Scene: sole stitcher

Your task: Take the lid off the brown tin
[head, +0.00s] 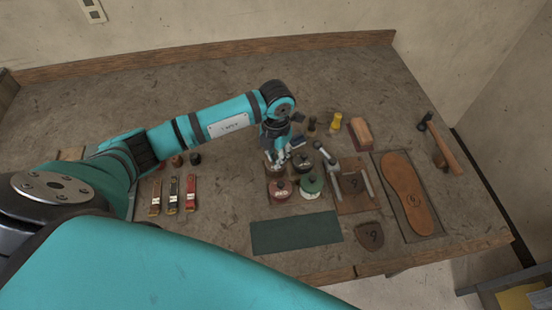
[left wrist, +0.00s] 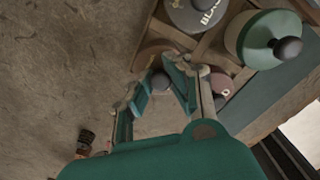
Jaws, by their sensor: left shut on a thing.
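The brown tin (head: 268,166) stands at the back left of a group of tins, mostly hidden under my left gripper (head: 277,162). In the left wrist view my left gripper (left wrist: 164,72) is shut on the round grey knob (left wrist: 160,81) of the brown lid (left wrist: 153,48). The fingers hide part of the lid. I cannot tell whether any gap shows between lid and tin. My right gripper is not in view.
A grey tin marked black (left wrist: 195,14), a green tin (head: 311,185) and a red tin (head: 280,189) stand close by in a wooden rack. A bare green mat (head: 296,233) lies in front. Open bench lies to the left.

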